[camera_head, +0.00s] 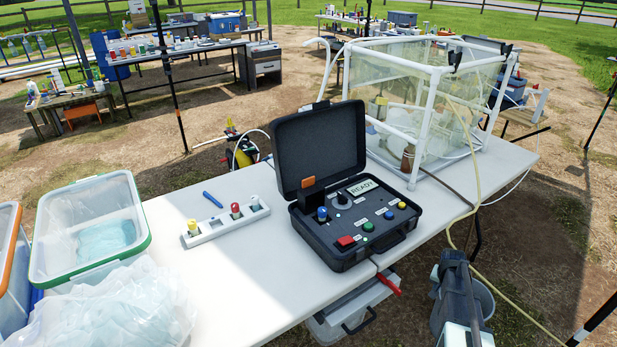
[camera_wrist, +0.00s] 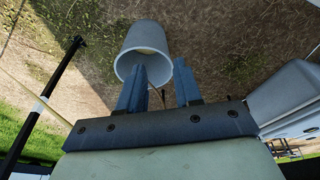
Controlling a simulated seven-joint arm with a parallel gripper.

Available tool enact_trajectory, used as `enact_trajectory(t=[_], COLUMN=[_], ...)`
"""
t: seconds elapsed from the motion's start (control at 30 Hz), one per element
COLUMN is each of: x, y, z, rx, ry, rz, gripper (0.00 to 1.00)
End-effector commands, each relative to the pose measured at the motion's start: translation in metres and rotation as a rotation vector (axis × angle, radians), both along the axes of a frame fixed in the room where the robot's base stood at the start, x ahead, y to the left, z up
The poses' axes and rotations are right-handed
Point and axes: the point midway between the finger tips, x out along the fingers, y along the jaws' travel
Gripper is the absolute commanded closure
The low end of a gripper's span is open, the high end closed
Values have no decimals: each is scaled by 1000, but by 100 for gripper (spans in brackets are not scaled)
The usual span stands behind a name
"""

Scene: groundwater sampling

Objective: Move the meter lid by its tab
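The meter is a black case (camera_head: 345,228) on the white table, with a READY display, a dial and coloured buttons. Its large lid (camera_head: 320,148) stands open, tilted up at the back. A small black part with an orange tab (camera_head: 308,183) stands raised at the panel's back left; I cannot tell whether this or the large lid is the one meant. My gripper (camera_head: 452,262) is off the table's front right edge, well apart from the meter. In the wrist view my gripper (camera_wrist: 160,66) has its fingers apart with nothing between them. The meter is not visible there.
A white rack (camera_head: 222,227) with capped vials and a blue pen (camera_head: 212,200) lie left of the meter. A clear glove box (camera_head: 405,90) stands behind right. Clear bins and a plastic bag (camera_head: 120,315) fill the left. A grey bucket (camera_wrist: 147,50) is below my gripper.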

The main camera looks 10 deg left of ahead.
Motion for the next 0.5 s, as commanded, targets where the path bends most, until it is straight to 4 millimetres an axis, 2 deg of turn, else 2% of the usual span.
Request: enact_trajectory(t=[0.03,0.2,0.5], x=[22,76,150], y=[-7,-17,-20], z=[17,74,179], rx=[-5,-4,22], ry=[-32,-118,-243], rz=[-16,-72,-162], gripper=[66,66,66])
